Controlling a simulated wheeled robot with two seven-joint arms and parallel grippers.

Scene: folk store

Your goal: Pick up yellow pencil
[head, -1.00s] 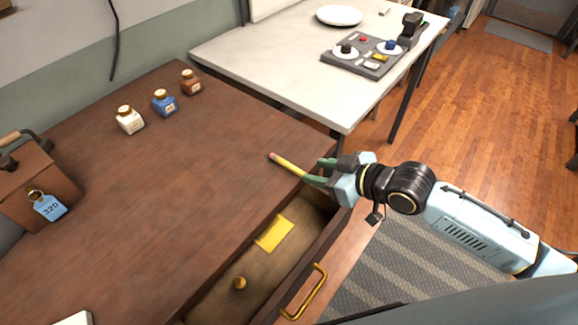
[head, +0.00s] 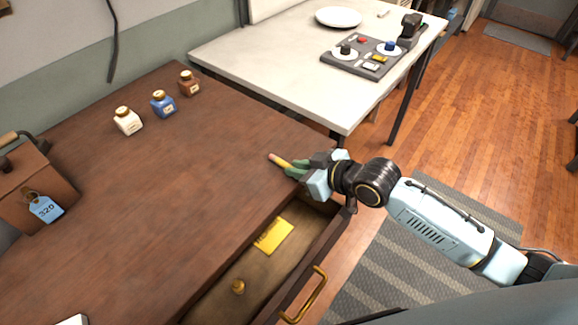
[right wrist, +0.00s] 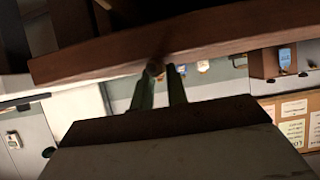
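The yellow pencil (head: 279,160) lies on the brown desk top near its right edge in the head view, its pinkish end pointing up and left. My right gripper (head: 296,168) is at the desk edge, with its green fingers at the near part of the pencil, which they partly hide. In the right wrist view the two fingers (right wrist: 161,80) stand apart with a gap between them, and a small dark round end shows near their tips. The gripper looks open around the pencil; contact is unclear. My left gripper is not in view.
The desk drawer (head: 225,290) is open below the gripper, with a yellow paper (head: 274,237) inside. White (head: 127,122), blue (head: 163,104) and brown (head: 188,84) bottles stand at the desk's back. A white table (head: 270,70) stands behind. The desk's middle is clear.

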